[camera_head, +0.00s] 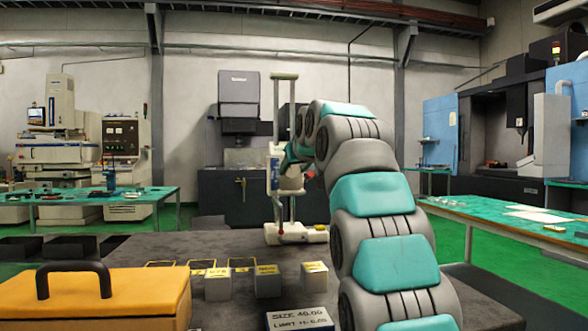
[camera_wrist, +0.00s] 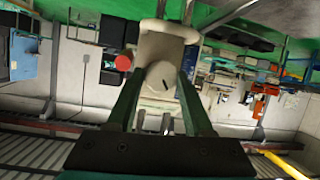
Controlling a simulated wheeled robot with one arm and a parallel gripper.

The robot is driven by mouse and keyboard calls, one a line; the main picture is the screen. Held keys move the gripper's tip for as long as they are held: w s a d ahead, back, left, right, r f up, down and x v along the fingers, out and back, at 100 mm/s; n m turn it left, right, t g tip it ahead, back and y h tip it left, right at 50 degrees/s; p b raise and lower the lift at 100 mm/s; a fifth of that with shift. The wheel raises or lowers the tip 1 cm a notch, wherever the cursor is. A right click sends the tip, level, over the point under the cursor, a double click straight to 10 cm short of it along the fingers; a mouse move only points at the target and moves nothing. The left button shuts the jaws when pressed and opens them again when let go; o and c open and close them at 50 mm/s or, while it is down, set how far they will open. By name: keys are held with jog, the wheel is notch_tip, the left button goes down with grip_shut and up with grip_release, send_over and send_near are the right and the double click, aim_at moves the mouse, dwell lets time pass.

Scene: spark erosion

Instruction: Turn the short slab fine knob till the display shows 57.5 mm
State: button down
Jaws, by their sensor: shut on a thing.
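The height gauge (camera_head: 276,150) stands upright on the dark table, a pale two-column stand on a foot. My arm reaches to its slider at mid height, and my gripper (camera_wrist: 160,76) is there, largely hidden by the arm in the head view. A red knob (camera_wrist: 123,62) sits just left of the left finger. The display's number cannot be read in either view.
Several grey blocks with yellow labels (camera_head: 267,280) stand in front of the gauge. A yellow box with a black handle (camera_head: 115,295) is at the front left. Side benches are farther off.

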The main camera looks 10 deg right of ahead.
jog(key=shift+a+n+h, duration=0.15)
jog(key=shift+n+h, duration=0.45)
jog(key=shift+n, duration=0.3)
jog(key=c, duration=0.6)
grip_release()
jog(key=shift+b+v, duration=0.6)
jog(key=shift+v, duration=3.25)
